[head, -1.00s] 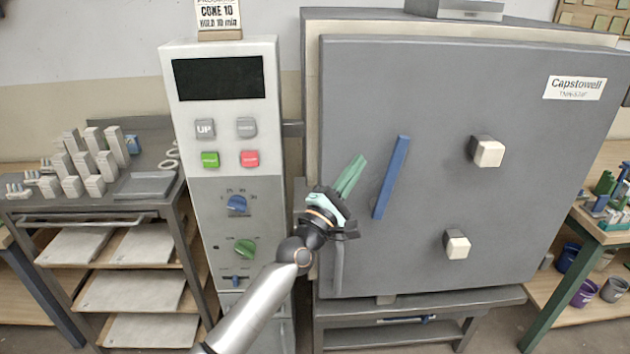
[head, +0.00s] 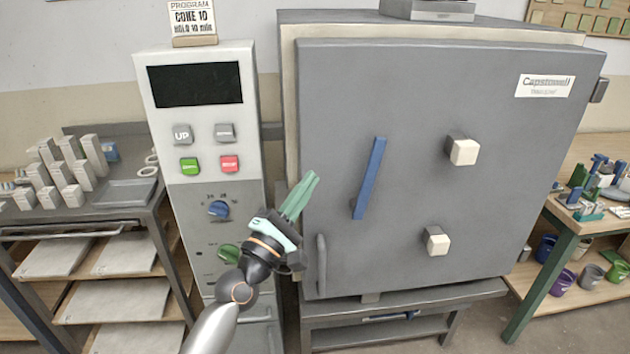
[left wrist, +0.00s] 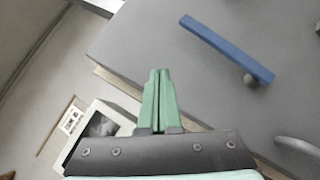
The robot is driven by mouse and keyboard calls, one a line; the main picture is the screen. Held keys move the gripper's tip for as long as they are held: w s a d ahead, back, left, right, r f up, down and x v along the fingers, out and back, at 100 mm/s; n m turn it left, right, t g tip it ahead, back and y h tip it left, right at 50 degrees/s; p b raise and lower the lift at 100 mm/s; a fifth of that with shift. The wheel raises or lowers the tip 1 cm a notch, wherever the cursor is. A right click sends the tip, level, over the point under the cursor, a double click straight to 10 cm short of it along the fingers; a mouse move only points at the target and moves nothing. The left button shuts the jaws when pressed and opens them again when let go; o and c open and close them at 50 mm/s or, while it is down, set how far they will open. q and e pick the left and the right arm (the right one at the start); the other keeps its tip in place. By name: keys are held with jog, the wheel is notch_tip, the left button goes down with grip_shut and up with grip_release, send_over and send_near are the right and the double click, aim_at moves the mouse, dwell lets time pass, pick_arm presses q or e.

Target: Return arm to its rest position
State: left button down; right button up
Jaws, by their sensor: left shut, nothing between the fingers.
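My left arm comes in from the bottom of the head view. Its gripper (head: 301,190) has green fingers pressed together with nothing between them. It is in front of the kiln's left edge, to the left of the blue door handle (head: 369,178). In the left wrist view the shut fingers (left wrist: 158,98) point towards the grey kiln door, with the blue handle (left wrist: 228,48) at the upper right. My right gripper is not in view.
The closed kiln door (head: 430,110) fills the middle and right. A control panel (head: 205,130) with a dark display stands to its left. A shelf rack (head: 100,225) with grey blocks is at the far left. A wooden bench (head: 577,217) with tools and buckets is at the right.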

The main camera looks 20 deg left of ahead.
pick_arm(q)
jog(key=s+d+f+m+g, duration=0.2)
jog(key=s+f+m+g, duration=0.15)
jog(key=f, duration=0.55)
jog(key=s+d+f+m+g, duration=0.25)
jog(key=f+m, duration=0.25)
jog(key=f, duration=0.3)
jog(key=s+d+f+m+g, duration=0.1)
jog(key=s+f+m+g, duration=0.15)
jog(key=f+m, duration=0.45)
jog(key=s+d+f+m+g+y, duration=0.1)
jog(key=s+f+m+g, duration=0.4)
jog(key=s+f, duration=1.1)
jog(key=d+m, duration=0.1)
jog(key=m, duration=0.2)
jog(key=shift+s+d+f, duration=0.15)
jog(key=shift+s+f, duration=0.15)
jog(key=shift+s, duration=0.1)
